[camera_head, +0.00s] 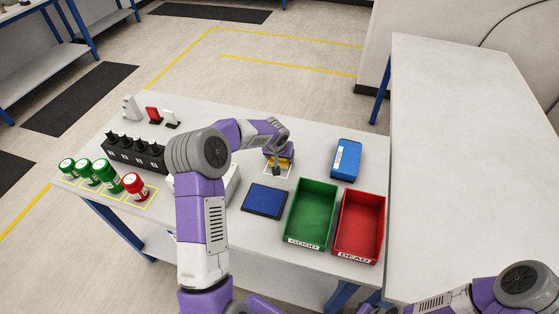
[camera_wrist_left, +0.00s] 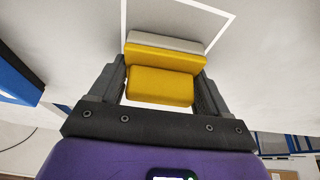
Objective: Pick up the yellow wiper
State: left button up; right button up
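The yellow wiper (camera_head: 286,162) is on the white table, inside a white outlined square, partly hidden by my left gripper. In the left wrist view the wiper (camera_wrist_left: 160,90) is a yellow block with a wider yellow part and a pale grey strip behind it. My left gripper (camera_head: 279,165) is over the wiper. In the left wrist view the dark fingers of my left gripper (camera_wrist_left: 160,85) stand on either side of the yellow block, very close to it. I cannot tell whether they press on it. My right gripper is outside the view; only part of the right arm shows.
Right of the wiper lie a blue box (camera_head: 346,159), a green bin (camera_head: 311,214) marked GOOD and a red bin (camera_head: 358,226) marked DEAD. A blue pad (camera_head: 264,200) lies in front. Several green-lidded jars (camera_head: 86,172) and a black rack (camera_head: 135,152) stand left.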

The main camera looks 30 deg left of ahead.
pick_arm(q)
jog(key=c, duration=0.5)
notch_tip(320, 180, up, 10)
jog(key=shift+p, duration=0.7)
